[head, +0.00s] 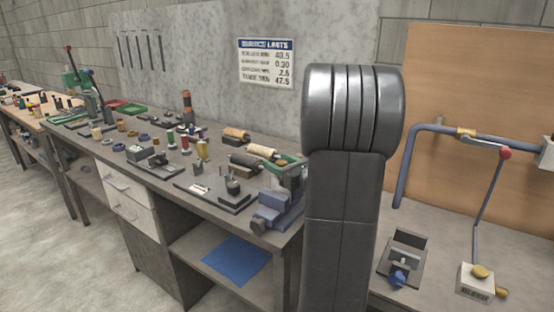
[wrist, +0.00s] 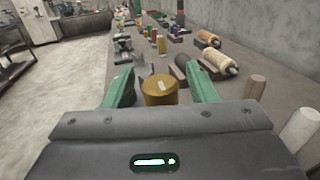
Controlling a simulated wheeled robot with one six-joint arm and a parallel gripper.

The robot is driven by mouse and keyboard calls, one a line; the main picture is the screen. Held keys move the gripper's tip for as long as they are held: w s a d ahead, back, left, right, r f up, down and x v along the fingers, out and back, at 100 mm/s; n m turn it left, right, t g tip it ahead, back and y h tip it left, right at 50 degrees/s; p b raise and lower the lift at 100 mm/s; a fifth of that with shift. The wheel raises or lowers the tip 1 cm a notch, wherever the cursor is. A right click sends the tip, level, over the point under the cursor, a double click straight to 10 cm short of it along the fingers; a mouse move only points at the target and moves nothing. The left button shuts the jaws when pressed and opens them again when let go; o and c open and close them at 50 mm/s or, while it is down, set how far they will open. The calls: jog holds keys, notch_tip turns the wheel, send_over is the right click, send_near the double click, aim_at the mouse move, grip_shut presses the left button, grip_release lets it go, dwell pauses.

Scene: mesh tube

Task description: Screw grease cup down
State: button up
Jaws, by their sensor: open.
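A brass-coloured round cup (wrist: 160,90) with a small pale mark on its top stands between the fingers of my gripper (wrist: 162,88) in the wrist view; I take it as the grease cup. The two green fingers are spread, one on each side of it, with a gap showing at each side. The cup's lower part is hidden behind my grey gripper body. A bit of green beside the arm may be a finger.
A blue-grey vise-like block (head: 279,208) sits at the bench's right front corner. Tan rollers (head: 261,150) lie behind it, also in the wrist view (wrist: 217,62). Several small parts crowd the bench leftward. A bent blue pipe (head: 410,160) stands right of my arm.

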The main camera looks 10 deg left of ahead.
jog(key=shift+w+a, duration=0.4)
jog(key=shift+a, duration=0.15)
jog(key=c, duration=1)
jog(key=shift+f, duration=0.1)
jog(key=b, duration=0.2)
jog(key=shift+f+b, duration=0.2)
jog(key=shift+b, duration=0.2)
